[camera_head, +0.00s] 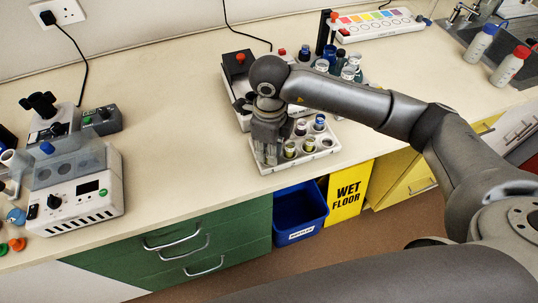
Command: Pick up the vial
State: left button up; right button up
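A white tray (318,159) stands near the front edge of the bench. It holds several small vials with coloured tops, among them a vial (290,149) just right of my gripper and a vial (319,123) with a blue top at the back right. Which one the task means, I cannot tell. My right gripper (268,155) points down over the left end of the tray. Its fingers hide that part of the tray, and whether a vial is between them cannot be seen. My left gripper is not in view.
Behind the tray are a white device (229,75) and a cluster of bottles (338,62), partly behind my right arm. A white instrument (85,200) stands at the left. Two wash bottles (511,66) are by the sink. The bench between instrument and tray is clear.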

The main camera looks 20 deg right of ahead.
jog(key=shift+c, duration=0.8)
jog(key=shift+r, duration=0.1)
